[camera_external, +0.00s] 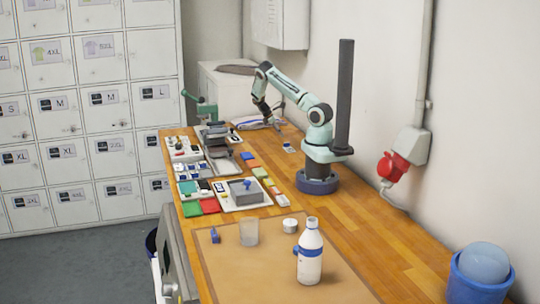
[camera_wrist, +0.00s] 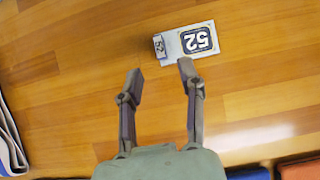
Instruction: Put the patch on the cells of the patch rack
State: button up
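In the wrist view, a light plate (camera_wrist: 196,41) with a dark square marked "52" lies on the wooden table. A small block (camera_wrist: 160,46), also marked "52", is at its left end. They appear as a small white and blue item (camera_external: 290,148) in the external view. I cannot tell whether either is the patch. My gripper (camera_wrist: 162,73) is open and empty, its fingertips just short of the small block in the picture. A compartmented rack (camera_external: 192,171) with white and blue pieces stands at the table's left side; I cannot tell whether it is the patch rack.
Coloured blocks (camera_external: 259,172) form a row beside a grey block on a white tray (camera_external: 228,205). A green press (camera_external: 206,110) stands at the far left. A bottle (camera_external: 310,255) and clear cup (camera_external: 249,232) stand on the front mat. Wood around the plate is mostly clear.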

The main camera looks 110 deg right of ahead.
jog(key=w+a+r+t, duration=0.2)
jog(key=w+a+r, duration=0.3)
jog(key=w, duration=0.2)
jog(key=w+a+r+t, duration=0.1)
jog(key=w+a+r, duration=0.3)
jog(key=w+r, duration=0.3)
jog(key=w+a+r+t, duration=0.1)
jog(key=w+a+r, duration=0.1)
jog(key=w+a, duration=0.35)
jog(key=w+a+r+t, duration=0.1)
jog(key=w+a+r, duration=0.1)
jog(key=a, duration=0.7)
jog(key=s+a+r+t+y, duration=0.1)
jog(key=s+a+r, duration=0.1)
jog(key=a, duration=1.1)
jog(key=shift+r+n, duration=0.3)
jog(key=shift+r, duration=0.25)
jog(key=shift+o, duration=0.5)
jog(key=s+a, duration=0.7)
jog(key=a, duration=0.1)
jog(key=shift+f+n, duration=0.15)
jog(key=shift+n, duration=0.15)
